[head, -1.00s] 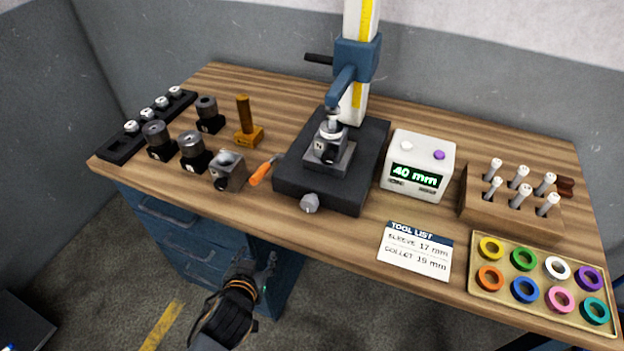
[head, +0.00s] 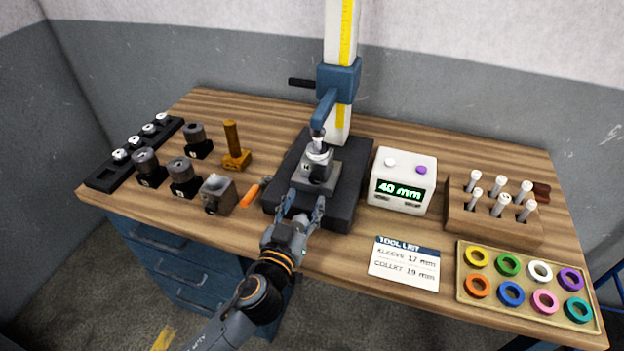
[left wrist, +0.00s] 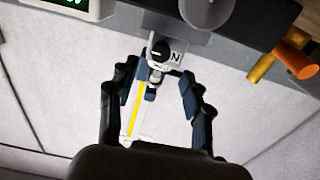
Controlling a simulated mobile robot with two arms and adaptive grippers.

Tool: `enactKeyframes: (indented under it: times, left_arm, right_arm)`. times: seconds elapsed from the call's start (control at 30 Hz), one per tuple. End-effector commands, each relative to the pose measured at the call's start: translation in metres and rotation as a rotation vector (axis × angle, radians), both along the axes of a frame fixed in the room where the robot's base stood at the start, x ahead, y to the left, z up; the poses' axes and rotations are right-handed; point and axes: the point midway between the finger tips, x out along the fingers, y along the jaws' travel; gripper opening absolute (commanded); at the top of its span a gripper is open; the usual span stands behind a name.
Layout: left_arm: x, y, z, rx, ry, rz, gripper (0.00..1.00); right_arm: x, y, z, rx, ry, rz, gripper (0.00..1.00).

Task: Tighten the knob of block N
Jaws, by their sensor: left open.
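Block N (head: 318,178) is a grey block on the dark base of the column stand, under the stand's blue arm. In the left wrist view block N (left wrist: 178,58) shows its letter and a small dark round part beside it, which may be its knob. A larger grey round knob (left wrist: 205,10) shows at that view's top edge; in the head view my gripper hides the base's front knob. My left gripper (head: 303,204) is open and empty at the base's front edge, fingers toward block N. It also shows in the left wrist view (left wrist: 160,92), apart from the block. My right gripper is out of view.
The stand's column (head: 341,60) rises behind the block. An orange-handled tool (head: 254,193) and a grey block (head: 218,194) lie left of the base. The display box (head: 403,180) reads 40 mm on the right. A tool list (head: 405,264) lies in front of it.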

Motion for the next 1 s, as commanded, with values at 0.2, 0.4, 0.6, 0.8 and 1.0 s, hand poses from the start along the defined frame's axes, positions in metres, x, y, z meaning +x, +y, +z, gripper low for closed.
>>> enactKeyframes:
  times: [0.2,0.4,0.6,0.8,1.0]
  left_arm:
    - [0.039,-0.012,0.002,0.002,-0.001,0.002,0.5]
    - [0.056,-0.018,0.0,0.0,0.001,0.001,0.5]
    - [0.058,-0.019,0.0,0.0,0.001,0.001,0.5]
    - [0.058,-0.018,-0.001,0.0,0.001,0.001,0.36]
    - [0.058,-0.018,-0.001,0.0,0.001,0.002,0.0]
  right_arm:
    - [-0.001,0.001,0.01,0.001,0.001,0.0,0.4]
    - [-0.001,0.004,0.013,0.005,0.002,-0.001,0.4]
    - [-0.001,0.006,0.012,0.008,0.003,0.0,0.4]
    - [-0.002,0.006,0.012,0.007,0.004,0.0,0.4]
    - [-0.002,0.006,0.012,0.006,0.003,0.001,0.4]
